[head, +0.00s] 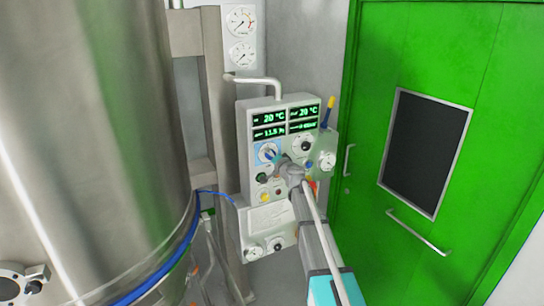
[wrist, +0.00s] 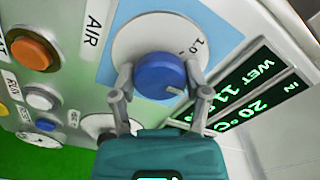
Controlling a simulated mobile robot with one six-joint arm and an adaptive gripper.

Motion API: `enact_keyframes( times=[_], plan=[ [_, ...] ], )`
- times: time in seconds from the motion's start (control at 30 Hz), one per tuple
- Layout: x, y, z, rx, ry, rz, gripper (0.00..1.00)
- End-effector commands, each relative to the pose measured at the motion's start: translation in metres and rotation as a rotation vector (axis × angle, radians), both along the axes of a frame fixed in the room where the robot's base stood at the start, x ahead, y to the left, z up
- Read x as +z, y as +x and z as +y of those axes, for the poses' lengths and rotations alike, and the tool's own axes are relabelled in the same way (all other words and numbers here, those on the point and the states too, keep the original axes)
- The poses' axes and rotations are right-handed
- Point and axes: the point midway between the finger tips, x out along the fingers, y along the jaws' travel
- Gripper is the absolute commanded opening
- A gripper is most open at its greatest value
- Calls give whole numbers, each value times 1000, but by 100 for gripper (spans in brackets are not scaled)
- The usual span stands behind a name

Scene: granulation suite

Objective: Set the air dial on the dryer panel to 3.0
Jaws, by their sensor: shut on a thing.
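The air dial is a blue knob (wrist: 160,74) on a round white scale plate over a light blue patch, beside the printed word AIR. A white pointer mark on the knob faces the lower right in the wrist view. The figure 1.0 shows on the scale; the other figures are hidden or unreadable. My gripper (wrist: 159,82) has its two fingers on either side of the knob and is shut on it. In the head view the dryer panel (head: 243,125) is a pale grey box, and my gripper (head: 277,161) is at its air dial, partly covering it.
Lit displays (head: 268,118) sit above the dial. An orange button (wrist: 33,50) and other small controls are close by. A second dial (head: 305,146) is to the right. A steel vessel (head: 85,140) stands left, a green door (head: 370,120) right.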

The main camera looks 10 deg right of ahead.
Motion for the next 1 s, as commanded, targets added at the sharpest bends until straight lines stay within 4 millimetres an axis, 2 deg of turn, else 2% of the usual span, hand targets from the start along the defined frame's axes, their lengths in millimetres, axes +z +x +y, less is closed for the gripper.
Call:
enact_keyframes(
  times=[1.0],
  plan=[
    [0, 2, 0, -2, 901, 291, 14]
  ],
)
